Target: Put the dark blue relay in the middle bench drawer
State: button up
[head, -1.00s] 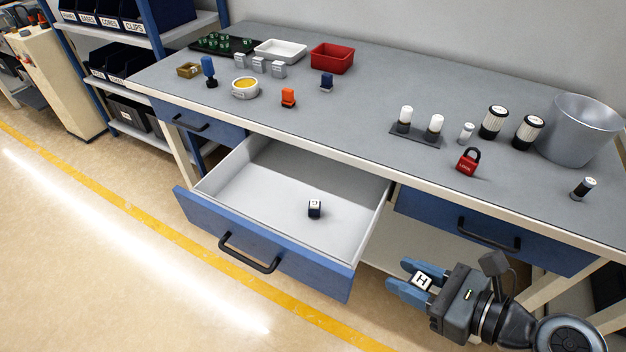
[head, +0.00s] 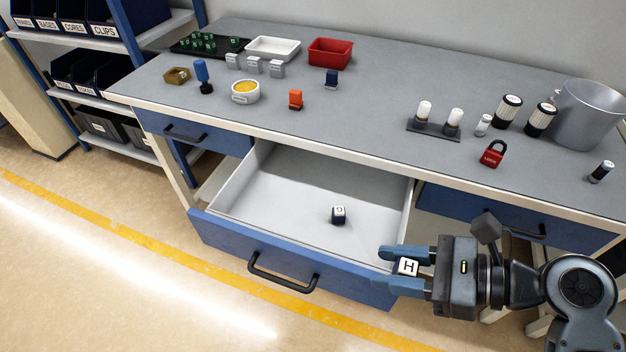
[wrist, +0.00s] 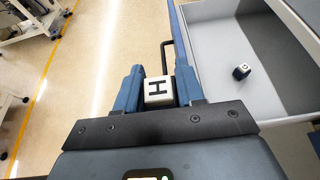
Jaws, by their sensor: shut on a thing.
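A small dark blue block (head: 331,79), perhaps the relay, stands on the bench top behind an orange block of similar shape. The middle drawer (head: 315,272) is pulled well open, with a dark cube (head: 338,215) with a white lettered top inside. That cube also shows in the wrist view (wrist: 241,71). My gripper (head: 393,267) is shut on a small block with a white face marked H (head: 408,267). The H block shows between the fingers in the wrist view (wrist: 158,91). The gripper is by the drawer's right front corner; its height above the drawer is unclear.
The orange block (head: 295,99), a white bowl (head: 245,91), a red tray (head: 330,52) and a red padlock (head: 493,154) are on the bench. A metal bucket (head: 588,115) stands at the right. Most of the drawer floor is bare. The left drawer (head: 195,133) is shut.

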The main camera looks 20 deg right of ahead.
jog(key=shift+w+a+f, duration=0.1)
jog(key=shift+w+a, duration=0.1)
jog(key=shift+w, duration=0.1)
jog(key=w+f, duration=1)
jog(key=w, duration=0.1)
jog(key=shift+w+f+b, duration=0.2)
jog(key=shift+f+b, duration=0.2)
jog(key=shift+f, duration=0.25)
jog(key=shift+f, duration=0.35)
